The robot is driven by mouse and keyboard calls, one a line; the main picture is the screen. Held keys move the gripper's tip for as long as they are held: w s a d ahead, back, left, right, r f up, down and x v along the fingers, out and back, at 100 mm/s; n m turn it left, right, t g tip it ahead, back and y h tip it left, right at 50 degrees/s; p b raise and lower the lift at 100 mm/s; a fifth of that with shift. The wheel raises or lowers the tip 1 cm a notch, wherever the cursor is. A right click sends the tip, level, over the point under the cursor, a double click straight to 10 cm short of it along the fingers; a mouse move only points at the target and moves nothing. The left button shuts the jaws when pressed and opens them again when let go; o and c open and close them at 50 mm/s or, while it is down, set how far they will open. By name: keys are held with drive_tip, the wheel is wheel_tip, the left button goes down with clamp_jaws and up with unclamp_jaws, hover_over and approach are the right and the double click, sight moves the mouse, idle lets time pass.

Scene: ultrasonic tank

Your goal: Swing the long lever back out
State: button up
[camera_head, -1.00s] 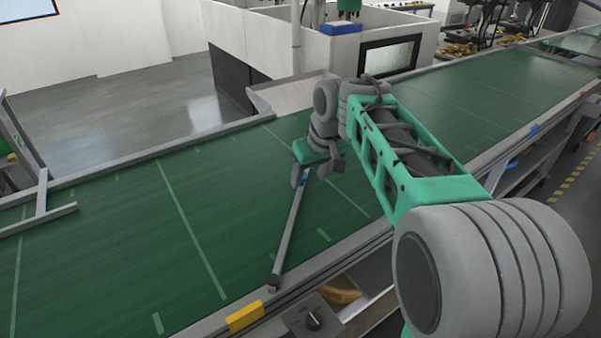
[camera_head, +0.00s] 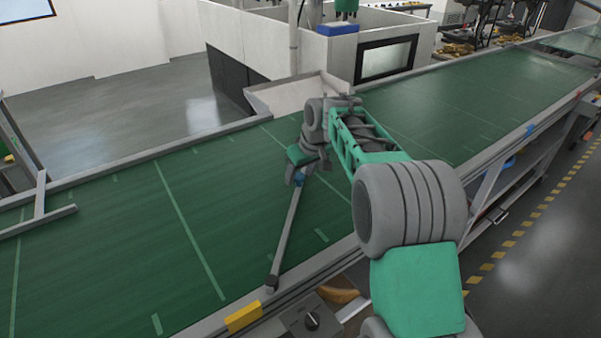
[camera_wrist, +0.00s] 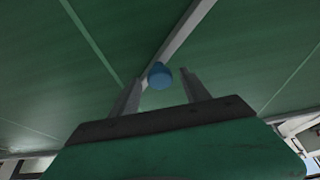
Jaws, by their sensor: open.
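The long lever (camera_head: 287,235) is a grey bar lying across the green conveyor. Its pivot (camera_head: 272,283) is at the near rail, and its far end reaches toward the belt's middle. A blue knob (camera_head: 299,178) tops that far end. The lever also shows in the wrist view (camera_wrist: 187,31), with the blue knob (camera_wrist: 160,76) between the finger tips. My gripper (camera_head: 297,177) is at the knob, partly hidden by my wrist in the head view. In the wrist view my gripper (camera_wrist: 160,88) has its fingers apart on either side of the knob; contact cannot be told.
The green conveyor belt (camera_head: 110,240) is mostly bare around the lever. A metal chute (camera_head: 300,95) meets its far edge. A grey frame (camera_head: 40,210) stands over the belt at left. A yellow block (camera_head: 244,317) and a control knob (camera_head: 312,321) sit at the near rail.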

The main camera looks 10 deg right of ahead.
drive_tip(key=shift+c, duration=0.3)
clamp_jaws()
idle(1.0)
